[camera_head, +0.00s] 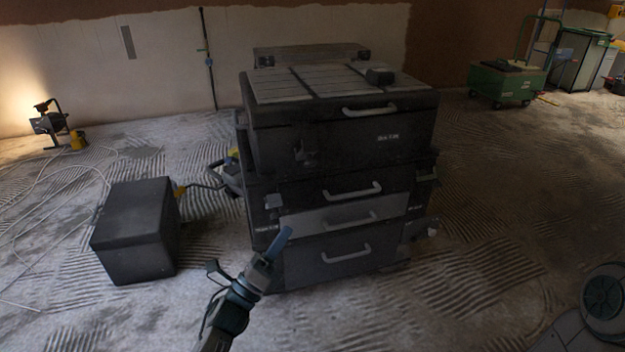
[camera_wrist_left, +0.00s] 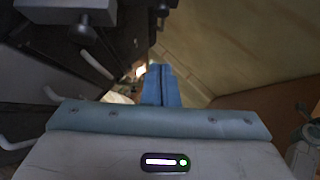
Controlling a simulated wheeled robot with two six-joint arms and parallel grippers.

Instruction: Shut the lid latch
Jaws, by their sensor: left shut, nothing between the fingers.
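A stack of dark tool boxes (camera_head: 345,190) stands in the middle of the head view. The top box has a ribbed lid (camera_head: 300,86), which lies down on it. A small dark latch (camera_head: 305,153) shows on the left part of the top box's front; I cannot tell its exact position. In the left wrist view, a dark protruding piece (camera_wrist_left: 82,28) on the box front may be this latch. My left gripper (camera_head: 284,238) is shut and empty, in front of the lower drawers and below the latch. Its blue fingers (camera_wrist_left: 160,86) are together in the wrist view. My right gripper is not in view.
Pale handles (camera_head: 352,190) stick out from the box fronts. A dark case (camera_head: 137,230) stands on the floor to the left, near loose cables (camera_head: 50,210). A work lamp (camera_head: 48,122) is at far left, a green cart (camera_head: 508,80) at back right. The floor to the right is mostly clear.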

